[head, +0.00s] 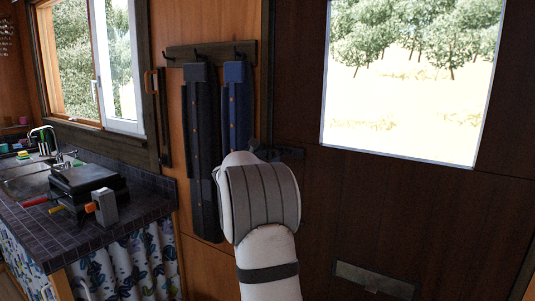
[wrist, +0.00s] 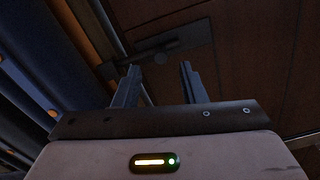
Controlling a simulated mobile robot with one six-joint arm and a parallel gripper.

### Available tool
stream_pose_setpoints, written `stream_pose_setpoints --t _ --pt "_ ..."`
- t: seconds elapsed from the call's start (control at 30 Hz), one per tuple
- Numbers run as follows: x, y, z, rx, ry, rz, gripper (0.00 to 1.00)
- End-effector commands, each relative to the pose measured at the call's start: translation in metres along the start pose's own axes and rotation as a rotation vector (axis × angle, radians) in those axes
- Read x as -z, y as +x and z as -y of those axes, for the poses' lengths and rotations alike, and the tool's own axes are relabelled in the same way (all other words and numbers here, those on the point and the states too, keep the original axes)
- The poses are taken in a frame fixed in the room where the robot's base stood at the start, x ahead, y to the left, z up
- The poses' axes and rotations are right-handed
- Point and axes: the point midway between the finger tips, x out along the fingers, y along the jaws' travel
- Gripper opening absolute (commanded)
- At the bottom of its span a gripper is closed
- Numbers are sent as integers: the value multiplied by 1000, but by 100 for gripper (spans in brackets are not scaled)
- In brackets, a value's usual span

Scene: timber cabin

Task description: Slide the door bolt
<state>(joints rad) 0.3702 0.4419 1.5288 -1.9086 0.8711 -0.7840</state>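The dark door bolt (head: 291,153) is at the left side of the dark wooden door (head: 400,215), just past the end of my arm. In the wrist view the bolt (wrist: 180,42) lies beyond my fingers, with a rounded knob low on it. My gripper (wrist: 160,66) is open, its two fingers apart with nothing between them. The knob appears in the gap between the fingertips, slightly farther off; I cannot tell whether they touch. In the head view my wrist hides most of the gripper and part of the bolt.
Two dark long items (head: 203,140) hang from a hook rail (head: 212,53) close left of my arm. A counter (head: 118,212) with a sink and a black appliance (head: 88,180) stands farther left. The door has a bright window (head: 410,90) and a low metal plate (head: 373,281).

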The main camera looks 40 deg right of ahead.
Motion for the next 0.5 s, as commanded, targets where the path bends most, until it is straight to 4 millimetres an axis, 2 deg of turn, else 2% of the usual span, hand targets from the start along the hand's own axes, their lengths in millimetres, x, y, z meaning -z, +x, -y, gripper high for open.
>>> stream_pose_setpoints --t 0.03,0.2,0.5 --pt "-2 10 0 3 0 1 38" --pt "-1 32 1 2 0 -1 38" --pt "0 43 1 1 1 -1 38"
